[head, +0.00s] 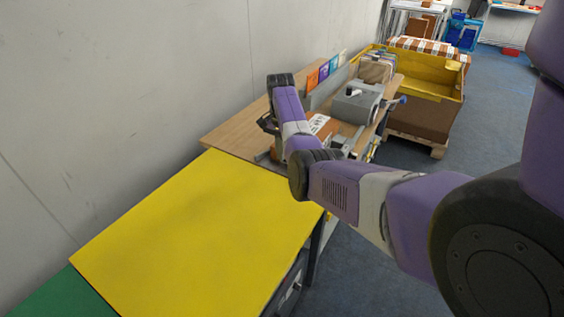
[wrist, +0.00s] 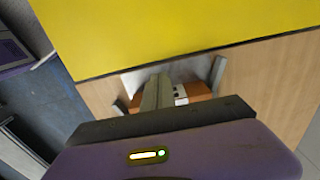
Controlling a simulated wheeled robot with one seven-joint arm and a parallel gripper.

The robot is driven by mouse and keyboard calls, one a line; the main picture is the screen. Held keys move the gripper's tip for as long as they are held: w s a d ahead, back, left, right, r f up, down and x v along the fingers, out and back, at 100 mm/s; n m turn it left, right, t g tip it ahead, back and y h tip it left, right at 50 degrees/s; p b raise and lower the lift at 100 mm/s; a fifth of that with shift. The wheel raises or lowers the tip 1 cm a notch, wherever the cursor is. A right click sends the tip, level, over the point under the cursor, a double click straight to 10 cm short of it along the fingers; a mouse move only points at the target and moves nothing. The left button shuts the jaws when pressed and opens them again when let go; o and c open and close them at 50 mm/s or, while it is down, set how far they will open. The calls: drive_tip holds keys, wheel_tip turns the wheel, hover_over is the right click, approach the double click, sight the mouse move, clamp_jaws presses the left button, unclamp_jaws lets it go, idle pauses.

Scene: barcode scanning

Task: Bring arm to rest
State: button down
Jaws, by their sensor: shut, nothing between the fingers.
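My purple arm reaches from the right across the head view, its last links over the near end of the wooden table (head: 232,135). My gripper (wrist: 158,88) shows in the wrist view as grey fingers closed together, with nothing held. In the head view my own arm largely hides it. Below the fingers, in the wrist view, an orange-brown box (wrist: 198,90) with a white label sits between metal brackets (wrist: 218,72). The box also shows in the head view (head: 330,134), partly covered by my arm. I cannot tell the gap between fingers and box.
A bare yellow tabletop (head: 190,230) lies in front, with a green surface (head: 62,295) at its near left. A grey device (head: 355,104) stands beyond the box. A yellow crate (head: 428,78) stands farther back. A wall (head: 110,90) runs along the left.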

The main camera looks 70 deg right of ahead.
drive_tip(key=shift+r, duration=1.9)
